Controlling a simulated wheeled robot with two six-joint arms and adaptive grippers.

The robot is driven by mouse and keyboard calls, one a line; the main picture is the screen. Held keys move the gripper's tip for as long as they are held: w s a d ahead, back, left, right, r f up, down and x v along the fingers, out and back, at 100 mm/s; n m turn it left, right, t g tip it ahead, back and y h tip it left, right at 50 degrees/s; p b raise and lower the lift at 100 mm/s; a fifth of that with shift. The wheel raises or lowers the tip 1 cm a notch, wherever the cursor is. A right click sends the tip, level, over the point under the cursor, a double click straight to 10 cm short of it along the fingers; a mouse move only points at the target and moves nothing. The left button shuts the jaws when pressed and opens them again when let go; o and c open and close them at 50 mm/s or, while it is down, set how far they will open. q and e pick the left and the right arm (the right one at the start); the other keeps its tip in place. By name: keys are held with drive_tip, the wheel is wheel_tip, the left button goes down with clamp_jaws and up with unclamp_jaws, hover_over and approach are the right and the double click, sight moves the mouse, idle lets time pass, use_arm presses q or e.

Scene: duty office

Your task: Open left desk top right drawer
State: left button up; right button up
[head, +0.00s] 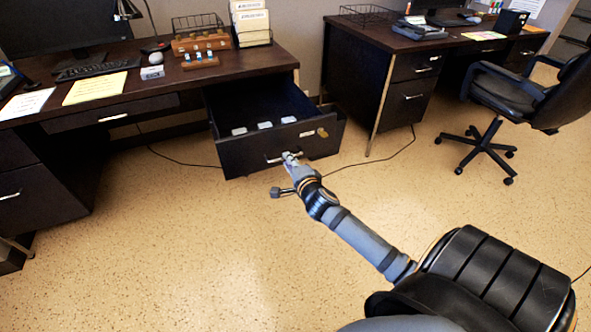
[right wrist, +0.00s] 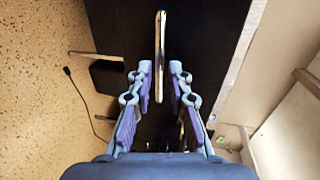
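The left desk (head: 230,66) has a dark drawer (head: 240,155) on its right side, pulled well out, with several small pale items inside. Whether another drawer sits above it I cannot tell. Its silver handle (head: 273,160) is on the front face. My right gripper (head: 291,161) is at this handle. In the right wrist view, the handle (right wrist: 160,55) runs between the two fingertips of my right gripper (right wrist: 161,72), with a gap visible on each side; the fingers are apart. My left gripper is out of view.
A second desk (head: 345,30) with closed drawers stands at the right, with a black office chair (head: 520,95) before it. Cables lie on the floor. The tan floor (head: 170,240) in front of the left desk is mostly clear.

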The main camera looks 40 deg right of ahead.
drive_tip(key=v, duration=0.8)
drive_tip(key=shift+s, duration=0.15)
